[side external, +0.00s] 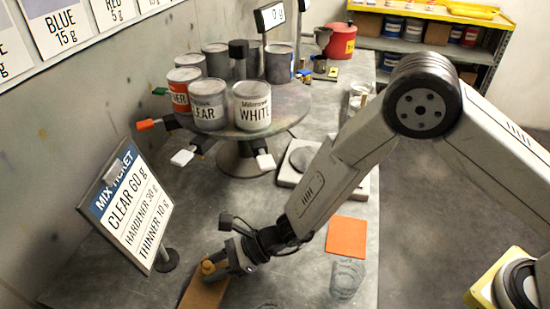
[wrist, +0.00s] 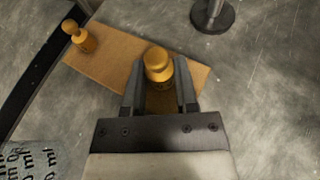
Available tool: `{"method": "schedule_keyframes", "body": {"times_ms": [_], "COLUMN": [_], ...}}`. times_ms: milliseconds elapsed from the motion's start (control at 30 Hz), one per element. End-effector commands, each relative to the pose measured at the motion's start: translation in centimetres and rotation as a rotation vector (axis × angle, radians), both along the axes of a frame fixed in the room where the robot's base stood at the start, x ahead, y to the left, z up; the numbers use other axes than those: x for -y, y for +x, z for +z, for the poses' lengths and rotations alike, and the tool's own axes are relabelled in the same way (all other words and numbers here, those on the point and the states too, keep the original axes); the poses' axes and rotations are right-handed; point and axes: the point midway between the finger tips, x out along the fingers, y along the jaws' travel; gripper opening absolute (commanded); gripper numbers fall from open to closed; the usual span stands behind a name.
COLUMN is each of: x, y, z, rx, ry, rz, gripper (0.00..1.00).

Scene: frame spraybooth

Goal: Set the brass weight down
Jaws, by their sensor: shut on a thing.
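The brass weight (wrist: 158,68) is a yellow knobbed cylinder between the fingers of my gripper (wrist: 159,85) in the wrist view. My gripper is shut on it, over a tan wooden board (wrist: 115,50). I cannot tell whether its base touches the board. A second, smaller brass weight (wrist: 80,37) stands near the left end of the board. In the side external view, my gripper (side external: 221,262) holds the brass weight (side external: 208,267) low at the front of the bench, and the board (side external: 203,293) shows in part beneath.
A mix ticket sign (side external: 130,207) stands left of my gripper. A round turntable (side external: 270,127) with several labelled cans is behind. An orange square (side external: 347,236) and a clear cup (side external: 347,280) are to the right. Bare bench lies between the sign and the turntable.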

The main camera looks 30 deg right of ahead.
Motion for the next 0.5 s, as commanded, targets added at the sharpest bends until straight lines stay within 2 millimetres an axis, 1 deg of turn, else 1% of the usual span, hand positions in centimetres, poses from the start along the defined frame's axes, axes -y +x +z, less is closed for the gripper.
{"method": "schedule_keyframes", "body": {"times_ms": [67,100,167,200,500], "x": [0.0,0.0,0.0,0.0,0.01], "y": [0.01,0.0,0.0,0.0,0.0], "z": [-0.2,-0.27,-0.24,-0.24,-0.21], "rx": [0.0,-0.001,0.0,0.0,0.0], "ry": [0.0,0.0,0.0,0.0,0.0], "rz": [0.0,0.0,0.0,0.0,0.0], "gripper": [0.0,0.4,0.59,0.71,0.72]}}
